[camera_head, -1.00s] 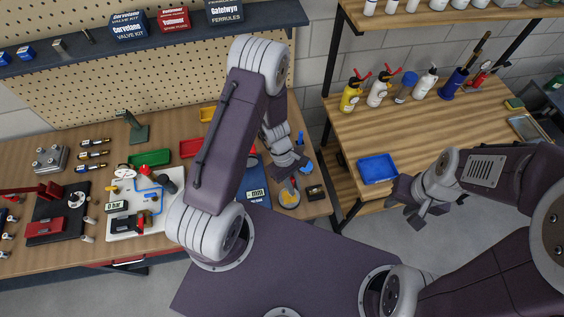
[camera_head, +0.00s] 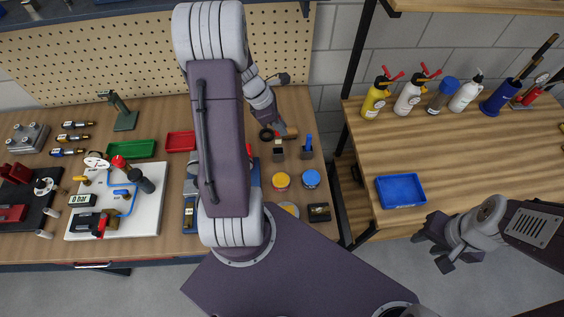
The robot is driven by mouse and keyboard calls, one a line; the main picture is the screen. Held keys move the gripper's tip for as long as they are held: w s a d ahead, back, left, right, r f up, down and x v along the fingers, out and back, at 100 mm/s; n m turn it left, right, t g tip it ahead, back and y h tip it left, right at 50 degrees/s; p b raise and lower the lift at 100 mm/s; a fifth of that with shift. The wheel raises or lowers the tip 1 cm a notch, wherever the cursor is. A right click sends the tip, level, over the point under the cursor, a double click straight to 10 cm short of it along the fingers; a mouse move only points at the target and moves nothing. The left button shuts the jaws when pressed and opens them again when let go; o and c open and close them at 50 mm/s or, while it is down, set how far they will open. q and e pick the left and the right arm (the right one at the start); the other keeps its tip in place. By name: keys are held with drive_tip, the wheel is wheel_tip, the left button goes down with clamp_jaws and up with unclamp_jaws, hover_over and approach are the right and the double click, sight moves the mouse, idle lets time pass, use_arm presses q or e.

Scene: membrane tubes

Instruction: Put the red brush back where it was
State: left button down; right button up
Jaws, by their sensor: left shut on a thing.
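My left gripper (camera_head: 276,127) is over the back right of the left workbench. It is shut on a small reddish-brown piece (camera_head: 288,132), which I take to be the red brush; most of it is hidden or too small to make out. Just below it in the picture is a small dark block (camera_head: 278,152). To the right, a blue-handled brush (camera_head: 308,142) stands upright in a similar dark block. My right gripper (camera_head: 440,244) is open and empty, before the right bench.
A black ring (camera_head: 266,134) lies beside the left gripper. A green tray (camera_head: 130,149), a red tray (camera_head: 181,141) and a white fixture board (camera_head: 118,205) are further left. The right bench holds a blue tray (camera_head: 400,190) and several bottles; its middle is clear.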

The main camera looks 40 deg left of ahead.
sight(279, 143)
use_arm(q)
drive_tip(key=shift+s, duration=0.3)
drive_tip(key=f, duration=0.6)
drive_tip(key=shift+w+f+b, duration=0.2)
drive_tip(key=shift+w+b, duration=0.15)
drive_tip(key=shift+b, duration=0.05)
drive_tip(key=f, duration=0.3)
drive_tip(key=shift+s+d+f+b, duration=0.1)
drive_tip(key=shift+s+f+b, duration=0.05)
drive_tip(key=shift+s+b, duration=0.2)
drive_tip(key=shift+w+f, duration=0.2)
drive_tip(key=shift+w, duration=0.1)
drive_tip(key=shift+f, duration=0.1)
drive_tip(key=c, duration=1.8)
unclamp_jaws()
drive_tip(key=shift+s, duration=0.1)
drive_tip(key=o, duration=0.4)
